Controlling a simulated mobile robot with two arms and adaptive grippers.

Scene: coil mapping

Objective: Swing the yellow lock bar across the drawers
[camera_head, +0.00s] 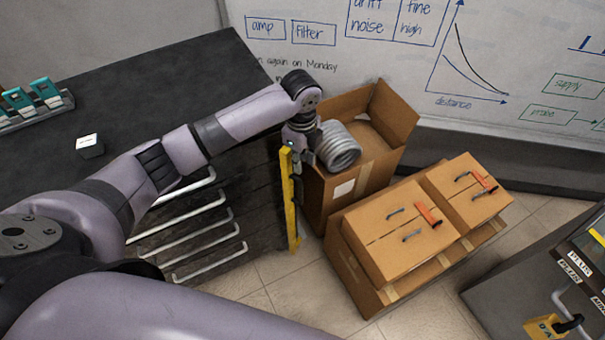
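The yellow lock bar (290,205) stands upright along the right edge of the dark drawer cabinet (120,85). It is beside the drawers, not across them. Several drawers with long white handles (205,245) show on the cabinet's front, and all look shut. My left arm reaches over the cabinet from the left. My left gripper (291,149) points down at the top end of the lock bar. It is small and dark here, so I cannot tell whether its fingers are open or touch the bar. My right gripper is not in view.
An open cardboard box (345,190) stands close right of the bar, with a grey coil (338,147) at its top. Closed boxes (400,230) are farther right. A dark bench with a padlock (555,325) is at lower right. Tiled floor (300,290) is clear before the bar.

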